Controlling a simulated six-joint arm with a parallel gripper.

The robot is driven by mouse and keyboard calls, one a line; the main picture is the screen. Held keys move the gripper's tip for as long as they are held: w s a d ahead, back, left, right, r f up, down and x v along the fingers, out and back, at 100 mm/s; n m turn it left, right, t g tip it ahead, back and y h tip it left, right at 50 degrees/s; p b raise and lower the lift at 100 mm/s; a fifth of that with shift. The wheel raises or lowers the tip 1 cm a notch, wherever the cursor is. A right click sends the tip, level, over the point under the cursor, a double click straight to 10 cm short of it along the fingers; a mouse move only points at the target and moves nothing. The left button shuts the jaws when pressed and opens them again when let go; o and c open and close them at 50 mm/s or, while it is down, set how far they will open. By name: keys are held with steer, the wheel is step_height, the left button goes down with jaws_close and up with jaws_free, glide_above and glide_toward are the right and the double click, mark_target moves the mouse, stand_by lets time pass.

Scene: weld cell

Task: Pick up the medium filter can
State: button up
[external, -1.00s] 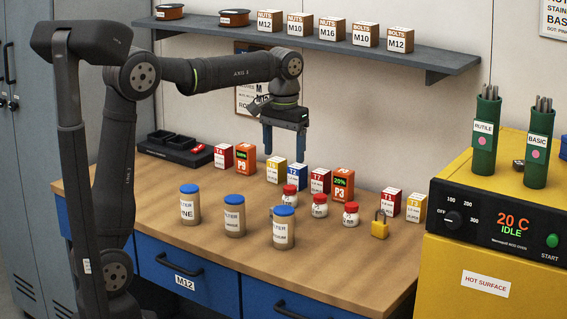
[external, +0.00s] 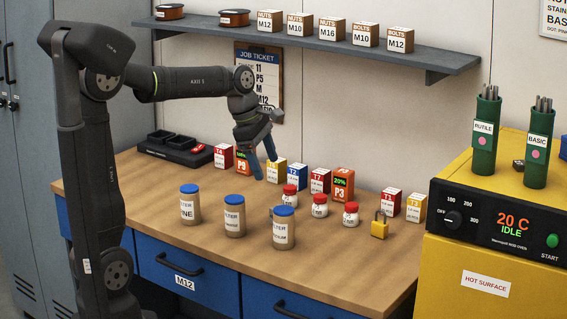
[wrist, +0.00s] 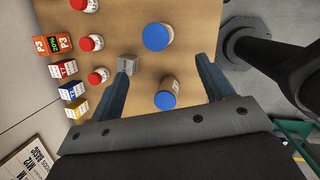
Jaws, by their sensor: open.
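Three filter cans with blue lids stand upright at the front of the bench. The left can (external: 190,206) reads "INE". The middle can (external: 235,217) and the right can (external: 283,229) read "FILTER"; their second lines are too small to read surely. My gripper (external: 265,168) is open and empty, tilted above the bench behind the cans and apart from them. In the wrist view, my gripper (wrist: 166,63) has its fingers spread left and right, with the middle can (wrist: 165,100) in line between them. The right can (wrist: 157,37) lies beyond it. The left can is hidden there.
Red-capped bottles (external: 320,206) and a grey block (wrist: 127,64) stand near the right can. Small boxes (external: 320,181) line the back, and a yellow padlock (external: 380,226) lies right. A shelf (external: 300,42) hangs above. The bench front-right is clear.

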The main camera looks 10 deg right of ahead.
steer(key=a+n, duration=0.1)
steer(key=n, duration=0.4)
glide_toward(287, 219)
steer(key=shift+n+h, duration=0.4)
steer(key=f, duration=0.2)
steer(key=w+f, duration=0.1)
steer(key=f, duration=0.1)
steer(key=d+f, duration=0.1)
steer(key=f, duration=0.1)
steer(key=shift+w+d+f, duration=0.1)
steer(key=shift+w, duration=0.25)
steer(key=shift+w+x, duration=0.2)
steer(key=shift+x, duration=1.1)
steer(key=shift+w+x, duration=0.15)
steer(key=shift+x, duration=1.2)
steer(key=shift+d, duration=0.15)
steer(key=c, duration=1.1)
